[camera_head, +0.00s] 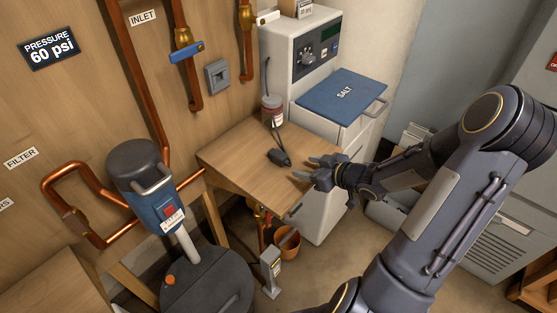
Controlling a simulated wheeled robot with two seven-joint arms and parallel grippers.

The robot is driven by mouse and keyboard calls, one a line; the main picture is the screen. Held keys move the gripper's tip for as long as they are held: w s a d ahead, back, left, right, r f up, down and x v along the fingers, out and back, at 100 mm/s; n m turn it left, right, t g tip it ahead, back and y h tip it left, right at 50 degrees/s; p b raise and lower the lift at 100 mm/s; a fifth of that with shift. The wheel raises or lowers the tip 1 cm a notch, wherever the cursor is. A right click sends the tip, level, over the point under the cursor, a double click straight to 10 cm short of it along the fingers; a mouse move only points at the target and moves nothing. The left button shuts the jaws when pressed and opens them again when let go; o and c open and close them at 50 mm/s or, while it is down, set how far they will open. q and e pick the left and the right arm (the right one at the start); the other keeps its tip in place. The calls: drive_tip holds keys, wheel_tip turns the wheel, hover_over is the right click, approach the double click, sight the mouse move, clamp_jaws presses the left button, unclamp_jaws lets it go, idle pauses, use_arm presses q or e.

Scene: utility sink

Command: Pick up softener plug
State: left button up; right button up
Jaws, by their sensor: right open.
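The softener plug (279,157) is a small black plug lying on the wooden shelf (235,152), with a dark cord running up from it towards the back edge. My right gripper (303,168) is open, its two fingers pointing left over the right part of the shelf. The plug lies just left of the fingertips and is apart from them. Nothing shows between the fingers. The exact height of the fingers above the shelf is hard to tell. My left gripper is not in view.
The white softener cabinet (310,50) with a blue salt lid (341,95) stands behind the shelf. A grey tank with a blue pump head (165,205) is at left. The shelf's front left is clear.

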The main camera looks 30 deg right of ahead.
sight(285, 161)
drive_tip(key=shift+a+f+y, duration=0.1)
drive_tip(key=shift+f+y, duration=0.2)
drive_tip(key=shift+a+f, duration=0.1)
drive_tip(key=shift+a, duration=0.1)
drive_tip(key=x, duration=0.5)
drive_tip(key=b+x, duration=0.1)
drive_tip(key=x, duration=0.1)
drive_tip(key=shift+w+r, duration=0.3)
drive_tip(key=shift+w, duration=0.15)
drive_tip(key=c, duration=1.1)
drive_tip(key=shift+r, duration=0.1)
